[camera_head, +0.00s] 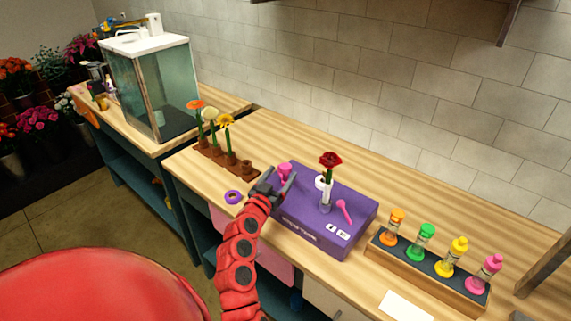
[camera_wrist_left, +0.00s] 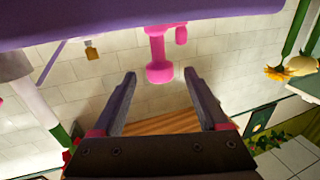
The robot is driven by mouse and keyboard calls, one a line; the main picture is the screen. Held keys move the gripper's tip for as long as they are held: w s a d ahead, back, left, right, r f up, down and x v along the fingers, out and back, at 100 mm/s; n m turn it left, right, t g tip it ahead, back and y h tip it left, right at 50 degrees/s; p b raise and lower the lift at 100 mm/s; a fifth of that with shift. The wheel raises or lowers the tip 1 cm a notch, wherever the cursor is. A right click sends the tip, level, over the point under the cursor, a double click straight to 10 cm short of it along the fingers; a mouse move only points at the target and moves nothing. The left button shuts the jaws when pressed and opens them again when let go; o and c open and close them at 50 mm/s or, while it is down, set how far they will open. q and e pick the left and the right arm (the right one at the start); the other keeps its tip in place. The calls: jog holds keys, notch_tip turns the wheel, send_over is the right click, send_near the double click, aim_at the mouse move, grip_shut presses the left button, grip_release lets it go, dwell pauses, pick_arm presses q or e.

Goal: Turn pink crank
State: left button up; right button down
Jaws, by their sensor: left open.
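The pink crank (camera_head: 285,171) is on the left side of a purple box (camera_head: 309,236) on the counter. The left wrist view shows the pink crank (camera_wrist_left: 159,62) with a knob at its end, between and just beyond my fingertips. My left gripper (camera_head: 275,183) reaches the box's left side from the front. In the left wrist view my left gripper (camera_wrist_left: 157,88) is open, with nothing visible between its fingers. A red flower (camera_head: 330,160) stands in a white holder on the box. A small pink lever (camera_head: 344,210) is on the box top. My right gripper is not in view.
A purple ring (camera_head: 233,197) lies left of the box. A brown planter (camera_head: 222,157) with several flowers stands behind it. A rack (camera_head: 428,277) of colored bottles is at the right. A glass tank (camera_head: 154,87) stands at the back left.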

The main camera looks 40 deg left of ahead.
aim_at(285, 166)
pick_arm(q)
jog(key=shift+p+x, duration=0.35)
jog(key=shift+x, duration=1.55)
grip_shut()
jog(key=m+h+b, duration=0.1)
jog(key=b, duration=0.4)
jog(key=f+m+h+b, duration=0.1)
jog(key=h+b, duration=0.1)
jog(key=b, duration=0.3)
jog(key=m+h+b, duration=0.1)
jog(key=h+b, duration=0.1)
jog(key=b, duration=0.3)
jog(key=shift+a+f, duration=0.1)
jog(key=shift+f, duration=0.2)
jog(key=m+h+b, duration=0.1)
jog(key=h+b, duration=0.1)
jog(key=b, duration=0.1)
jog(key=m+h+b, duration=0.1)
jog(key=h+b, duration=0.1)
jog(key=b, duration=0.2)
jog(key=r+m+g+h+b, duration=0.1)
jog(key=m+h+b, duration=0.1)
jog(key=b, duration=0.1)
jog(key=shift+b, duration=0.35)
jog(key=shift+r+m+g+h+b, duration=0.3)
jog(key=shift+m+g+h+b, duration=0.6)
jog(key=shift+h+b, duration=0.35)
